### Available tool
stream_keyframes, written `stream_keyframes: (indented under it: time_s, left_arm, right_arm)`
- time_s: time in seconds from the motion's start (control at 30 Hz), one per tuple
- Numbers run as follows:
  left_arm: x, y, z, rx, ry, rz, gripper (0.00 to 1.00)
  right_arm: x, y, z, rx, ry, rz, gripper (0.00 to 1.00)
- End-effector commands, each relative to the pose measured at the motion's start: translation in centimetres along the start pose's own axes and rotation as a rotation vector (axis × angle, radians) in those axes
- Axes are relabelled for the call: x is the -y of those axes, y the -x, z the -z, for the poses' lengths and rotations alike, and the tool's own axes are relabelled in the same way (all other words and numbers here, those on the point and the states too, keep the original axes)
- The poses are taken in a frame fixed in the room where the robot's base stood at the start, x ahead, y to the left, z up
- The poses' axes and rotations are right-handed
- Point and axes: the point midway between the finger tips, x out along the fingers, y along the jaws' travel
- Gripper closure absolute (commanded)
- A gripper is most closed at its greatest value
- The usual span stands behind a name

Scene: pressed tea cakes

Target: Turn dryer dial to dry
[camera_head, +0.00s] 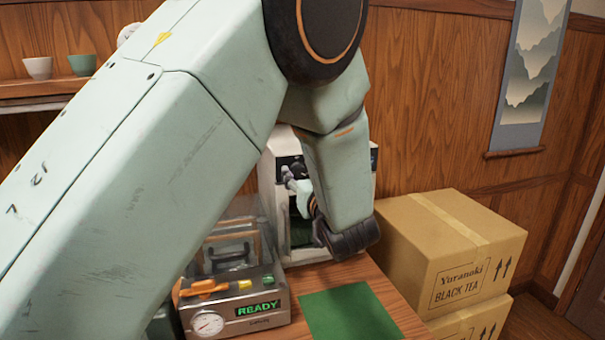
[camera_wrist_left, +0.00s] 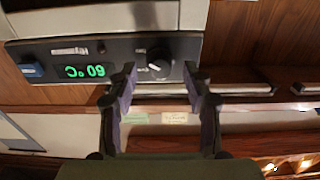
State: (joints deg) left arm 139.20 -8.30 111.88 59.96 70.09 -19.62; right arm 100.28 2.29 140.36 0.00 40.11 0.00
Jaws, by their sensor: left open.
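The dryer (camera_head: 268,190) is a pale box at the back of the table, partly hidden behind my left arm. In the left wrist view, its dark control panel (camera_wrist_left: 110,52) appears upside down, with a green lit "60°C" display (camera_wrist_left: 85,71). The black round dial (camera_wrist_left: 158,64) with a pale pointer mark sits on this panel. My left gripper (camera_wrist_left: 162,82) is open, with one finger on each side of the dial in that view. Contact cannot be told. My right gripper is not in view.
A press unit (camera_head: 262,325) with a "READY" display, gauge and orange lever stands before the dryer. A green mat (camera_head: 350,312) lies bare beside it. Stacked tea cartons (camera_head: 445,250) stand at the right. Cups (camera_head: 82,64) sit on a wall shelf at left.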

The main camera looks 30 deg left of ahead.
Motion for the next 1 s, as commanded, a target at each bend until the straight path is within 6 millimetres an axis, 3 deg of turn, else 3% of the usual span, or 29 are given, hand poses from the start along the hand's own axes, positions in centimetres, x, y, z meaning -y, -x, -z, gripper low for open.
stream_keyframes:
  time_s: [0.13,0.7,1.0]
  left_arm:
    - [0.02,0.08,-0.01,0.0,0.0,0.0,0.51]
    - [-0.02,-0.04,0.06,-0.002,0.0,-0.001,0.99]
    - [-0.03,-0.14,0.16,-0.004,0.054,-0.001,1.0]
  right_arm:
    - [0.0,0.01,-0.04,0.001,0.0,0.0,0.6]
    - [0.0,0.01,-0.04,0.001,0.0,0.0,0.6]
    - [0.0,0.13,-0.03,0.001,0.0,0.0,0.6]
